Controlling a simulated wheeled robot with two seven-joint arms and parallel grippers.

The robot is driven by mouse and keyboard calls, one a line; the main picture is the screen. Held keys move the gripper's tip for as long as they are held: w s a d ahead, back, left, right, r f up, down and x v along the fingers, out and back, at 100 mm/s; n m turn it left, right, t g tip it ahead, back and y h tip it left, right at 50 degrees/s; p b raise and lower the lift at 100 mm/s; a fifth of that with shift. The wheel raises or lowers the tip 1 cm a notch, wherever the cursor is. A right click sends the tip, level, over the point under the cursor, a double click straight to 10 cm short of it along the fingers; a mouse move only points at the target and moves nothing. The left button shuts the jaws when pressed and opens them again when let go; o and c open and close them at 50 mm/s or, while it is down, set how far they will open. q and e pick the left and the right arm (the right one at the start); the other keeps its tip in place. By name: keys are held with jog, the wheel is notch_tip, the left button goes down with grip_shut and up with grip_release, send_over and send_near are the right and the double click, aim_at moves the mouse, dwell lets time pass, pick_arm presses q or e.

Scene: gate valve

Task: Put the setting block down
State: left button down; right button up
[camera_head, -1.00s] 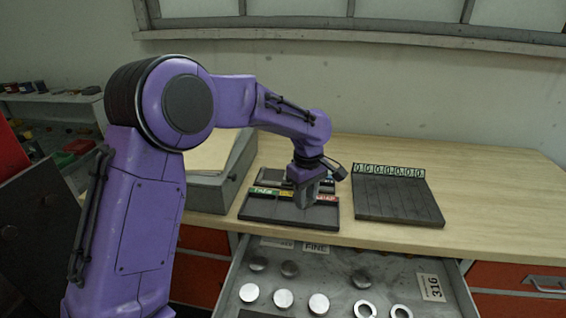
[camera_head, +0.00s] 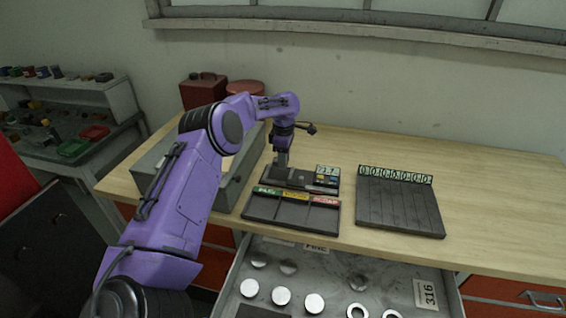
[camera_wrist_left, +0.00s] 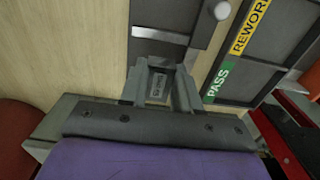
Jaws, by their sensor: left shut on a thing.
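My left gripper (camera_head: 281,162) points down at the left end of a dark base with a small display unit (camera_head: 327,175). In the left wrist view the gripper (camera_wrist_left: 160,88) is shut on the setting block (camera_wrist_left: 158,86), a small grey block with a pale label between the fingers. Part of the dark base (camera_wrist_left: 160,15) shows just beyond the fingertips. I cannot tell whether the block touches the base or the bench. The block is too small to make out in the head view. My right gripper is not in view.
A sorting tray (camera_head: 290,212) with green, yellow and red labels lies in front of the base. A slotted dark rack (camera_head: 398,205) lies to the right. A grey box (camera_head: 225,190) stands left. The open drawer (camera_head: 330,275) holds several metal discs. Bare bench lies far right.

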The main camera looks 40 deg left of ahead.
aim_at(283, 174)
pick_arm(q)
jog(key=shift+w+a+f, duration=0.15)
jog(key=shift+a+f, duration=0.25)
jog(key=shift+f, duration=0.1)
notch_tip(283, 174, down, 2)
jog(key=shift+f+p, duration=0.2)
jog(key=shift+p, duration=0.95)
jog(key=shift+w+a+f, duration=0.1)
jog(key=shift+f, duration=0.35)
jog(key=c, duration=0.8)
grip_release()
jog(key=shift+f, duration=0.1)
